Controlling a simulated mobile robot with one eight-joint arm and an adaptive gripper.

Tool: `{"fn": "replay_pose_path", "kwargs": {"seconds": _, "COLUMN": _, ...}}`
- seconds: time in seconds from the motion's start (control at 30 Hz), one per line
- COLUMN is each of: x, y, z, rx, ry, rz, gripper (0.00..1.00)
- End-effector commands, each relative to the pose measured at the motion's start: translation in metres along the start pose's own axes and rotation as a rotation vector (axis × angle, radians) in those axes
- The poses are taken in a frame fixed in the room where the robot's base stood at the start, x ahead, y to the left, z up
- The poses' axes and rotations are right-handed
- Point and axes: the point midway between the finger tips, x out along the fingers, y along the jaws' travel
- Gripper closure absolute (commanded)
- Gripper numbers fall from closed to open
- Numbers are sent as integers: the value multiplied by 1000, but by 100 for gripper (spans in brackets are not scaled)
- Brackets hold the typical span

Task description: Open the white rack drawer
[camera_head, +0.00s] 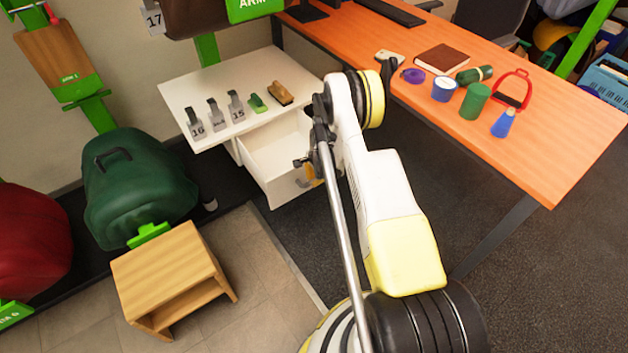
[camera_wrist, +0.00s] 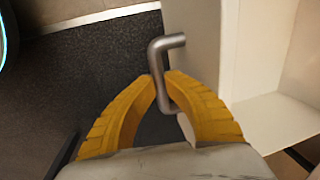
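The white rack drawer (camera_head: 275,155) stands pulled out below the white rack top, and its empty inside shows in the head view. Its bent grey metal handle (camera_wrist: 157,62) is on the white drawer front (camera_wrist: 196,70) in the wrist view. My gripper (camera_wrist: 160,80) has its yellow fingers closed in on both sides of the handle bar, with the tips against it. In the head view my gripper (camera_head: 312,172) is at the drawer's front, small and partly hidden by my arm.
The rack top (camera_head: 190,82) carries numbered grey holders, a green item and a brown brush (camera_head: 280,93). An orange desk (camera_head: 560,150) with several objects stands to the right. A wooden step stool (camera_head: 170,265) and a green saddle cover (camera_head: 135,190) are at left. Dark floor lies before the drawer.

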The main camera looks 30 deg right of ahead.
Motion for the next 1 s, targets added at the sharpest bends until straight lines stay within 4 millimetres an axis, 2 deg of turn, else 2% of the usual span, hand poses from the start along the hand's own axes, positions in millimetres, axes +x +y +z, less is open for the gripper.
{"fn": "replay_pose_path", "kwargs": {"seconds": 0.33, "x": 0, "y": 0, "z": 0, "rx": 0, "ry": 0, "rz": 0, "gripper": 75}}
{"fn": "replay_pose_path", "kwargs": {"seconds": 0.47, "x": -9, "y": 0, "z": 0, "rx": 0, "ry": 0, "rz": 0, "gripper": 75}}
{"fn": "replay_pose_path", "kwargs": {"seconds": 0.57, "x": -25, "y": 0, "z": 0, "rx": 0, "ry": 0, "rz": 0, "gripper": 75}}
{"fn": "replay_pose_path", "kwargs": {"seconds": 0.8, "x": -80, "y": 0, "z": 0, "rx": 1, "ry": 0, "rz": 0, "gripper": 75}}
{"fn": "replay_pose_path", "kwargs": {"seconds": 1.0, "x": -110, "y": 0, "z": 0, "rx": 0, "ry": 0, "rz": 0, "gripper": 75}}
